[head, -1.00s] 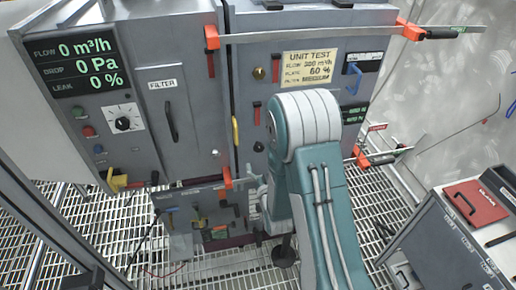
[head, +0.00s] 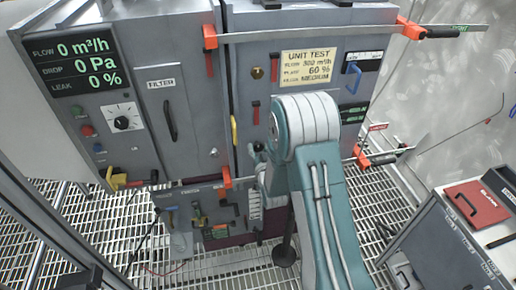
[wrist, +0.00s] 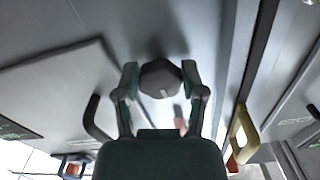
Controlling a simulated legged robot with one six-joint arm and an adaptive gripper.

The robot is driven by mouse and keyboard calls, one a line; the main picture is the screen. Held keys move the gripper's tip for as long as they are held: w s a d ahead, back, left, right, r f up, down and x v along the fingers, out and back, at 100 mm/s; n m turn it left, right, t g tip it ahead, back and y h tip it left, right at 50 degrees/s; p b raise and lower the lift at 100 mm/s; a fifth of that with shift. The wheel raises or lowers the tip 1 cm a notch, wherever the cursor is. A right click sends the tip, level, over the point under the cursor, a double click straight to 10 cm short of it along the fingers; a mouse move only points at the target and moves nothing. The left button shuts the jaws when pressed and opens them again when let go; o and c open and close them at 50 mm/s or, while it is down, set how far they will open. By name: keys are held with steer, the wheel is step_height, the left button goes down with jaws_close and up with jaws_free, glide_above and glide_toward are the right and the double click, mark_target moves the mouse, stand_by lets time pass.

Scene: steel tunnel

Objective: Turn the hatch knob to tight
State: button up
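The hatch knob is a dark, faceted knob (wrist: 160,80) with a pale mark on its lower edge in the wrist view. My gripper (wrist: 160,84) has one finger on each side of it. The fingers stand spread, very close to the knob's sides; firm contact is not clear. In the head view a dark knob (head: 258,146) shows just left of my arm on the hatch (head: 300,32), and my arm hides most of my gripper. A unit test plate (head: 307,67) is on the hatch.
A yellow handle (wrist: 241,134) and a black handle (wrist: 95,118) stand out near my gripper. An orange-ended bar (head: 330,34) crosses the hatch top. The left panel (head: 83,60) reads zero flow, drop and leak. A grey cabinet (head: 440,245) stands at right.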

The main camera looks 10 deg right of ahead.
steer(key=shift+r+m, duration=0.1)
steer(key=shift+m, duration=0.6)
steer(key=o, duration=1.2)
steer(key=shift+w, duration=0.1)
steer(key=shift+c, duration=0.2)
steer(key=s, duration=1.2)
